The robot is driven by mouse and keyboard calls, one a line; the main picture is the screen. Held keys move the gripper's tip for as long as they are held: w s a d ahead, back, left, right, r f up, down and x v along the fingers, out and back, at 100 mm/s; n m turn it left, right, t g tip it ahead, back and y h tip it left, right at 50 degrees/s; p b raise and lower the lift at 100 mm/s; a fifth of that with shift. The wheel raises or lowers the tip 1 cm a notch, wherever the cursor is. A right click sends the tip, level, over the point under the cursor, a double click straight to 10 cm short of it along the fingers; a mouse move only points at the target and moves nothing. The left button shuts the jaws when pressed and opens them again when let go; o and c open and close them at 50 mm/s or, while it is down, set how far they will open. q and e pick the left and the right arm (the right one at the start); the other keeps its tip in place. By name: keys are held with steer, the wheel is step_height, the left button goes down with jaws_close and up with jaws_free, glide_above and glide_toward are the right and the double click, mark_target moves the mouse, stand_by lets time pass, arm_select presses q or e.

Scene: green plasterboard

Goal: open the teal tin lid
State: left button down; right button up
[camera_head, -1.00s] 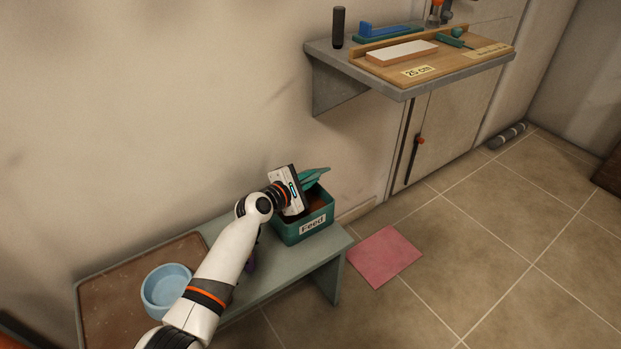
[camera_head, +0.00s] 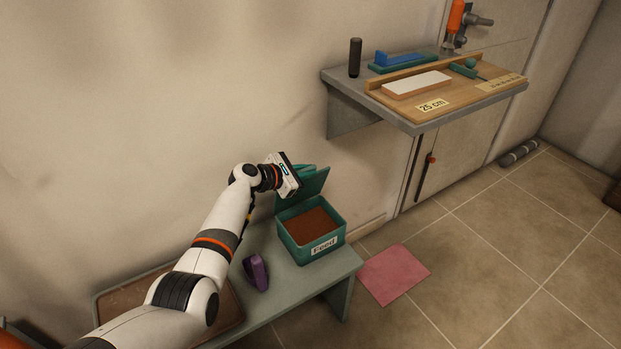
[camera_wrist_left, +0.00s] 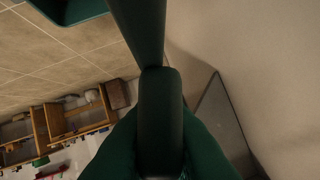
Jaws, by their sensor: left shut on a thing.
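The teal tin (camera_head: 300,256) with a "Feed" label stands at the right end of the grey-green bench, full of brown feed. Its teal lid (camera_head: 312,187) stands up steeply at the tin's back edge, near the wall, so the top is open. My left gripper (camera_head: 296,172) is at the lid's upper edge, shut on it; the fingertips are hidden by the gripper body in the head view. In the left wrist view dark teal parts of the lid (camera_wrist_left: 207,142) lie close around the dark finger, and a corner of the tin (camera_wrist_left: 70,10) shows at top left.
A purple object (camera_head: 256,272) stands on the bench (camera_head: 285,285) left of the tin. A brown tray (camera_head: 228,310) lies partly under my arm. The wall is close behind the lid. A wall shelf (camera_head: 350,92) is up right; a pink mat (camera_head: 393,274) lies on the floor.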

arm_select(q)
steer(key=shift+w+a+r+n+g, duration=0.15)
steer(key=shift+w+a+n+g, duration=0.15)
steer(key=shift+w+a+n, duration=0.45)
arm_select(e)
steer(key=shift+w+a+r, duration=0.2)
steer(key=shift+w+r, duration=0.15)
steer(key=shift+w, duration=0.2)
arm_select(q)
steer(key=shift+w+d+m, duration=0.1)
steer(key=shift+m, duration=0.15)
steer(key=c, duration=1.4)
jaws_free()
steer(key=shift+c, duration=0.2)
arm_select(e)
steer(key=shift+s, duration=0.2)
arm_select(q)
steer(key=shift+r, duration=0.1)
